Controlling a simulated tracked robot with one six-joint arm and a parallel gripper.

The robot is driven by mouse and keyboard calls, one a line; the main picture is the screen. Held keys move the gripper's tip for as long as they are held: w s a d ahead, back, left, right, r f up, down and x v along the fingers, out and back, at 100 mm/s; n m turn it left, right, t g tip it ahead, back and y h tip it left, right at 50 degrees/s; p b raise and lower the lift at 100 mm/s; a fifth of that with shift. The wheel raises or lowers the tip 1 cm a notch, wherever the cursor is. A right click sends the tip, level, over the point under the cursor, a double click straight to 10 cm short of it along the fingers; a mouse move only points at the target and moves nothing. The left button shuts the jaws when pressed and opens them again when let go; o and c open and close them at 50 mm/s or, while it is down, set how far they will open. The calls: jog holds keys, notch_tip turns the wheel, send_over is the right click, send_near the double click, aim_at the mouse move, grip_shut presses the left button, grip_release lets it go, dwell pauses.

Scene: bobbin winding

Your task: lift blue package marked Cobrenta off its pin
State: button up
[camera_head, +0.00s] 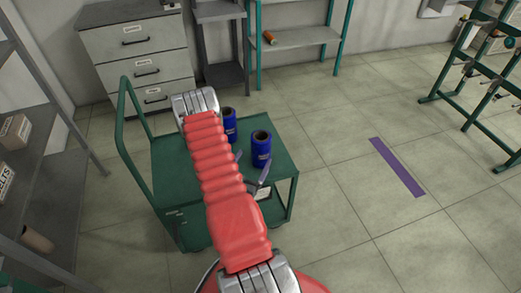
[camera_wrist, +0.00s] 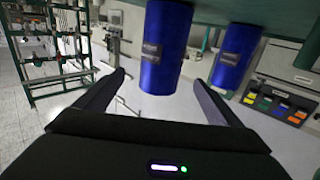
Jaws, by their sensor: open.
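Two blue packages stand upright on the green cart (camera_head: 180,165). The nearer package (camera_head: 261,148) is by the right edge, and the farther package (camera_head: 229,120) is behind it, partly beside my arm. Their labels are too small to read, so I cannot tell which is marked Cobrenta; the pins are hidden. My gripper (camera_head: 254,160) is open and empty, its dark fingers around or just short of the nearer package. In the wrist view, which looks upside down, one package (camera_wrist: 166,45) lies ahead between the open fingers (camera_wrist: 155,82); the other package (camera_wrist: 237,58) is right of them.
The cart's raised handle (camera_head: 122,125) stands at left. A grey drawer cabinet (camera_head: 140,50) and a green-framed shelf (camera_head: 300,38) are behind. A green rack (camera_head: 480,85) stands at right. The floor with a purple strip (camera_head: 397,166) is clear.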

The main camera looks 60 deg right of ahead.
aim_at(263, 139)
jog(key=shift+w+d, duration=0.2)
jog(key=shift+d, duration=1.95)
jog(key=shift+w+d, duration=0.2)
jog(key=shift+d, duration=1.95)
jog(key=shift+w+d+r, duration=0.1)
jog(key=shift+d, duration=1.2)
jog(key=shift+w+d+r, duration=0.1)
jog(key=shift+d, duration=1.2)
jog(key=shift+c, duration=0.5)
jog(key=c, duration=1.2)
